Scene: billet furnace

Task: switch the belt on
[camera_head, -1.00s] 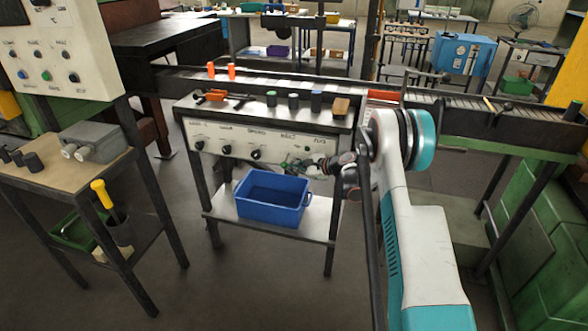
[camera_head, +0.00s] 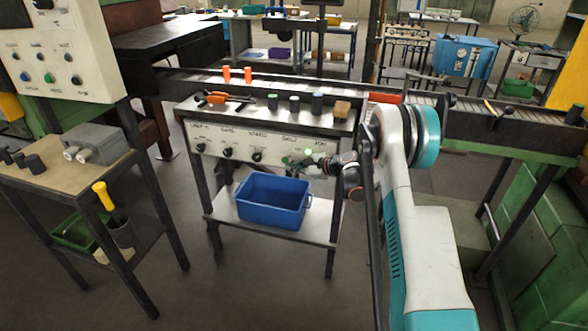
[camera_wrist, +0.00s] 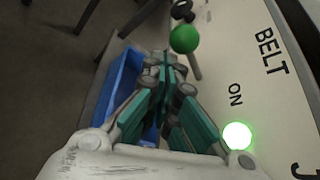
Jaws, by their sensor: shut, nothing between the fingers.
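The control panel (camera_head: 255,148) carries a row of dark knobs and a part marked BELT. In the wrist view, the ON lamp (camera_wrist: 237,136) beside the BELT lettering glows bright green. In the head view, my gripper (camera_head: 312,166) is at the right end of the panel's front. The conveyor belt (camera_head: 285,84) runs behind the panel, with two orange pieces (camera_head: 237,75) on it.
A blue bin (camera_head: 272,200) stands on the shelf below the panel. A side table (camera_head: 65,175) with a grey box is at the left. Floor between the tables is clear.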

